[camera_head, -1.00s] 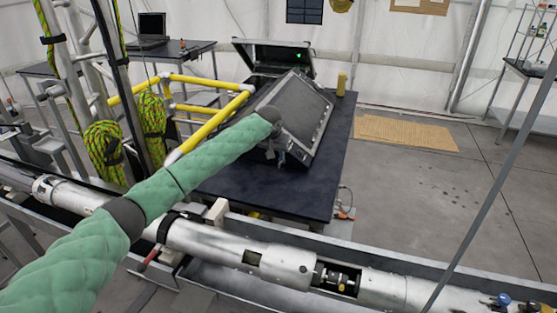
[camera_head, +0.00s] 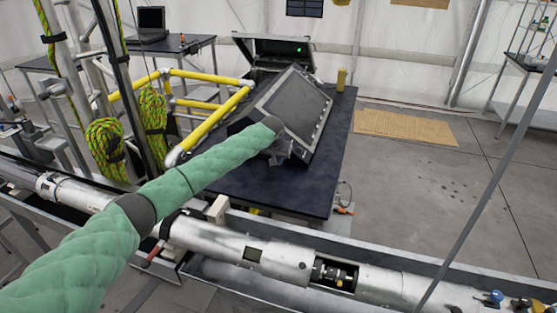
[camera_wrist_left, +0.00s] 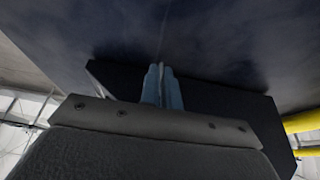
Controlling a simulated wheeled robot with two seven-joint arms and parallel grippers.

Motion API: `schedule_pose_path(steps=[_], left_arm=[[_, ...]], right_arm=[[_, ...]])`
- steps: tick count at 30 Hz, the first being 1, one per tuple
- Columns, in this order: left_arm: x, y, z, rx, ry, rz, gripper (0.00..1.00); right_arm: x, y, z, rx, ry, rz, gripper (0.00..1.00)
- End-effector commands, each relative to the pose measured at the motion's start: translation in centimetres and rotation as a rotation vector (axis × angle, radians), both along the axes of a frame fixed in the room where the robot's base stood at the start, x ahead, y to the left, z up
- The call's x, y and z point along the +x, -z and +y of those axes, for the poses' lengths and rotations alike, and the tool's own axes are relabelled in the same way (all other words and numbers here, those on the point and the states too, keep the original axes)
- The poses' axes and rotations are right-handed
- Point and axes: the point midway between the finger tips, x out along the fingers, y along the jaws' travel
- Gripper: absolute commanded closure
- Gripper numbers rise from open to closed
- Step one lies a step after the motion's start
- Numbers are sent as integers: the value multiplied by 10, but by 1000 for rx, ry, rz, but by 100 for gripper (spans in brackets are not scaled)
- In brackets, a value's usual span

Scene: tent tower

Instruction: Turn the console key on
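The console (camera_head: 290,108) is a dark, slanted panel with a row of small buttons along its right edge, standing on a dark table. The key cannot be made out in either view. My left gripper (camera_head: 280,151) is at the console's lower front side, mostly hidden behind its own wrist. In the left wrist view its two blue fingertips (camera_wrist_left: 161,85) stand close together in front of a dark surface, with a thin pale line between them. I cannot tell whether that line is a held part. My right gripper is not in view.
The dark table (camera_head: 332,150) has free room right of the console. An open case (camera_head: 275,48) with a green light and a yellow cylinder (camera_head: 341,78) stand behind. Yellow rails (camera_head: 215,118) are left of the console. A metal tube (camera_head: 215,240) crosses the foreground.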

Motion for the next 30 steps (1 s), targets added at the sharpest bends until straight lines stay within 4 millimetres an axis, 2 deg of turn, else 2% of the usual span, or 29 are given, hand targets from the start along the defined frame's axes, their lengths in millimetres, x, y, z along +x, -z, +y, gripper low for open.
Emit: schedule_pose_path(steps=[11,23,30], left_arm=[[-1,-1,-3,47,1,-15,100],[-3,2,-9,305,0,-99,100],[-4,4,-12,458,1,-149,100]], right_arm=[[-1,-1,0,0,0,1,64],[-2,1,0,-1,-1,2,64],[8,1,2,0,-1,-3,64]])
